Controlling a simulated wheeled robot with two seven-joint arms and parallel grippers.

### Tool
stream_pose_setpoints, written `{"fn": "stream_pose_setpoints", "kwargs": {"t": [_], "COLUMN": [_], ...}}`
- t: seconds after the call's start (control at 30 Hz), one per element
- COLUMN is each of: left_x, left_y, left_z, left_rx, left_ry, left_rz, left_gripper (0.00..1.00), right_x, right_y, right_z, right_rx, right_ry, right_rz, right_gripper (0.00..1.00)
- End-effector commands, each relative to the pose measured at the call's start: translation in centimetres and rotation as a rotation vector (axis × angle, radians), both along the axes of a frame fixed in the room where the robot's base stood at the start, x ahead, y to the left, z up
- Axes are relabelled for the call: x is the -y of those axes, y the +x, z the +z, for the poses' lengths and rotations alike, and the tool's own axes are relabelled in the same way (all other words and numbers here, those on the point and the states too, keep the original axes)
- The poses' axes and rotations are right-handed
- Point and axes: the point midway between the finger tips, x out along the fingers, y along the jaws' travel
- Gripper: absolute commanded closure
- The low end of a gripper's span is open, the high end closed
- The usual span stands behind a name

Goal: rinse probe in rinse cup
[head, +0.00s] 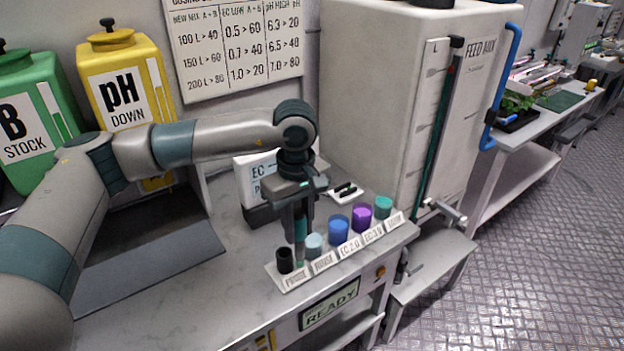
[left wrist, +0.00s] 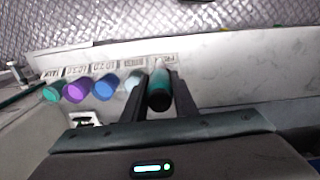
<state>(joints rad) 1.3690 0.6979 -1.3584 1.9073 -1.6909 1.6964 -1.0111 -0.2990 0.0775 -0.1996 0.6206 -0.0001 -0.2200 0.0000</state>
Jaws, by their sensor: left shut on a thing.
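The probe (head: 300,232), teal and dark, hangs upright from my left gripper (head: 296,215), which is shut on it. The rinse cup (head: 314,245), pale blue, stands just right of the probe, behind the RINSE label. The black probe holder (head: 284,260) stands to its left, behind the PROBE label. In the left wrist view the probe (left wrist: 160,90) lies between my fingers (left wrist: 158,100), with the rinse cup (left wrist: 134,80) beside it, partly hidden by a finger. The probe appears outside the cup; its exact tip height is hard to tell. My right gripper is not in view.
Blue (head: 338,229), purple (head: 362,217) and teal (head: 383,206) cups continue the row to the right. An EC meter (head: 256,180) stands behind my gripper. The feed mix tank (head: 380,110) rises at the back right. The counter (head: 190,295) is clear in front.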

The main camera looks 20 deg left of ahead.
Motion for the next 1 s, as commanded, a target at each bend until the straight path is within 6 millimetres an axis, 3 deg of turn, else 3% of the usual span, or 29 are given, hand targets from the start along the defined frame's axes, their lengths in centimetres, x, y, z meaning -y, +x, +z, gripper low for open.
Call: {"fn": "stream_pose_setpoints", "kwargs": {"t": [0.2,0.5,0.7,1.0], "left_x": [0.2,0.1,0.0,0.0], "left_y": [4.9,8.6,9.4,9.4], "left_z": [2.4,4.0,4.2,4.2], "left_rx": [-0.003,-0.003,-0.002,-0.002], "left_ry": [-0.001,0.001,0.001,0.001], "left_rz": [0.517,1.041,1.161,1.169], "left_gripper": [0.97,0.97,0.97,0.97], "right_x": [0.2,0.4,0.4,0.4], "right_y": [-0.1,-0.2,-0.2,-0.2], "right_z": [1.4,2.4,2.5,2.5], "right_rx": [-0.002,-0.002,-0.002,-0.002], "right_ry": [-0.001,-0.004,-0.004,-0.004], "right_rz": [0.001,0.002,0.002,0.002], "right_gripper": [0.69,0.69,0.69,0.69]}}
